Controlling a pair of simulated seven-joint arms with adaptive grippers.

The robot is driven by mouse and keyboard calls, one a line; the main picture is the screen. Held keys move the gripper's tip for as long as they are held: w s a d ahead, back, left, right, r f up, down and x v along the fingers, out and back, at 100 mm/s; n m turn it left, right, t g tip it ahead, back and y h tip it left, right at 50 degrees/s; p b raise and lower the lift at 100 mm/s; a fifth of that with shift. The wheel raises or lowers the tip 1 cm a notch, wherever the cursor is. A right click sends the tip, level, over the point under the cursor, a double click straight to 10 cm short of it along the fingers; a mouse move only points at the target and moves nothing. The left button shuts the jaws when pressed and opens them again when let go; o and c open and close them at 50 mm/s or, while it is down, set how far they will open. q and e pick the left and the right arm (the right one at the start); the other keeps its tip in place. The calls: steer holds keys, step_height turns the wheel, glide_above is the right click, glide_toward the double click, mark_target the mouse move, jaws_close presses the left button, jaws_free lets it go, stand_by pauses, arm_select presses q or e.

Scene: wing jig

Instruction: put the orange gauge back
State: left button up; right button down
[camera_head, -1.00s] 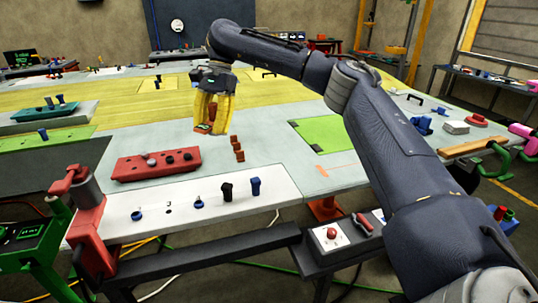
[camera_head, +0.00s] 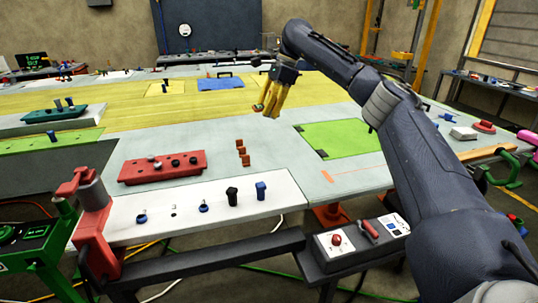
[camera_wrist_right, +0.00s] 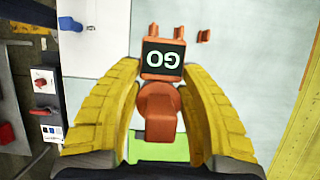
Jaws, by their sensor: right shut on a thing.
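My right gripper (camera_head: 268,107) is shut on the orange gauge (camera_head: 264,100) and holds it above the table. In the right wrist view the gauge (camera_wrist_right: 160,108) sits between the yellow fingers, with a dark "GO" face that reads upside down. Small orange-brown blocks (camera_head: 243,153) stand in a short row on the grey tabletop, left of and nearer than the gripper in the head view. Some of these blocks (camera_wrist_right: 204,36) also show just beyond the gauge in the wrist view. My left gripper is not in view.
A red block with knobs (camera_head: 162,167) lies left of the small blocks. A white strip (camera_head: 185,215) with several pegs runs along the front edge. A green panel (camera_head: 340,138) lies right of the gripper. The grey surface (camera_head: 275,155) between is clear.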

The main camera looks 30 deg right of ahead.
mark_target(264, 159)
step_height(264, 159, down, 16)
stand_by(0.7)
steer(key=shift+f, duration=0.15)
steer(key=c, duration=0.8)
jaws_free()
steer(key=v, duration=1.2)
